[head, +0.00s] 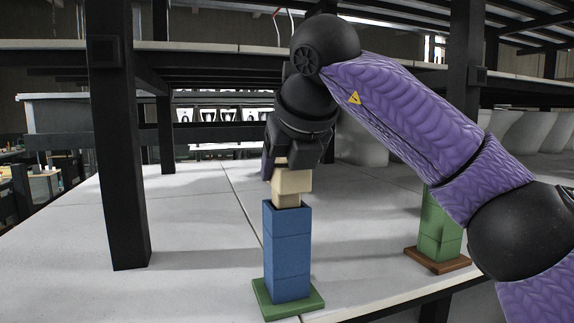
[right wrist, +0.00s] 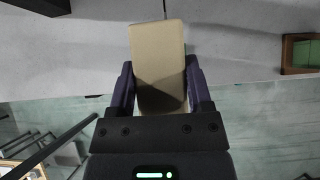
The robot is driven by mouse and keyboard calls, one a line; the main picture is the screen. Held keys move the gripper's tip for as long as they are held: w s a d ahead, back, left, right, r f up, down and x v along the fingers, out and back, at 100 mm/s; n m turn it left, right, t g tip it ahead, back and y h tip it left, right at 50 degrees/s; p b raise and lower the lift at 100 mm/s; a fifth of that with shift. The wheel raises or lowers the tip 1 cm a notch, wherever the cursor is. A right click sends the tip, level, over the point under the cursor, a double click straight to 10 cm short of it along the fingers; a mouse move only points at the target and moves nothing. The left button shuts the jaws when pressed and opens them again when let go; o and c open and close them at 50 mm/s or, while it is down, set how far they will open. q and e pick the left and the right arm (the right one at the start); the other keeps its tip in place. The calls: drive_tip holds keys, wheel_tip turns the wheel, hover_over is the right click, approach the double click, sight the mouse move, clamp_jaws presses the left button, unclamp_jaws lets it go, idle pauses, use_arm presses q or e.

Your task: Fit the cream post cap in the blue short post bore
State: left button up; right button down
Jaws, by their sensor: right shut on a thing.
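The cream post cap (head: 292,182) is a block with a narrower stub below it. My right gripper (head: 284,165) is shut on its upper part, and the cap also fills the space between the fingers in the right wrist view (right wrist: 158,62). The blue short post (head: 287,255) stands upright on a green base plate (head: 313,301). The cap is upright over the post, with the stub's lower end at the bore's mouth. I cannot tell whether the stub is slightly inside the bore. In the right wrist view the blue post is hidden. My left gripper is not in view.
A green post (head: 440,225) on a brown base (head: 437,261) stands at the right, near the front edge of the pale deck (head: 190,220). A black upright (head: 122,150) rises at the left. A shelf passes behind and above. The deck left of the blue post is clear.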

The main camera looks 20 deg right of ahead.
drive_tip(key=shift+f+b, duration=1.05)
drive_tip(key=shift+f, duration=0.15)
unclamp_jaws()
idle(0.6)
drive_tip(key=p+v, duration=0.1)
drive_tip(key=v, duration=0.7)
drive_tip(key=shift+p, duration=0.35)
idle(0.9)
drive_tip(key=shift+s+r, duration=0.1)
